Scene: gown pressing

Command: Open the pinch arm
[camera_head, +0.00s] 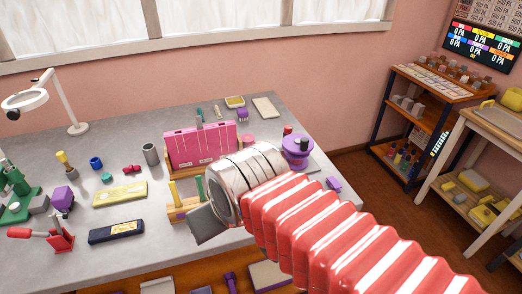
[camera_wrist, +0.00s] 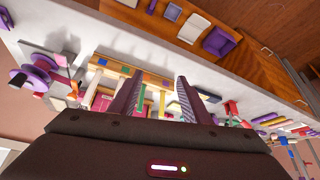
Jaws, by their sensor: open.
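No part is plainly marked as the pinch arm, so I cannot tell for sure which thing it is. A small red clamp-like device (camera_head: 61,238) with a red lever pointing left stands at the table's front left. My gripper (camera_head: 206,226) is at the table's front middle, well to the right of that device, and much of it is hidden behind its own wrist. In the wrist view, the two dark fingers of my gripper (camera_wrist: 156,88) stand apart with a gap between them. A wooden block with coloured pegs (camera_wrist: 120,70) shows beyond and between the fingers.
A pink rack (camera_head: 203,146) stands behind my gripper, and a purple round device (camera_head: 297,148) is to its right. A dark blue box (camera_head: 116,232) and a yellow block (camera_head: 119,194) lie left of it. A white lamp (camera_head: 72,112) stands at the back left.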

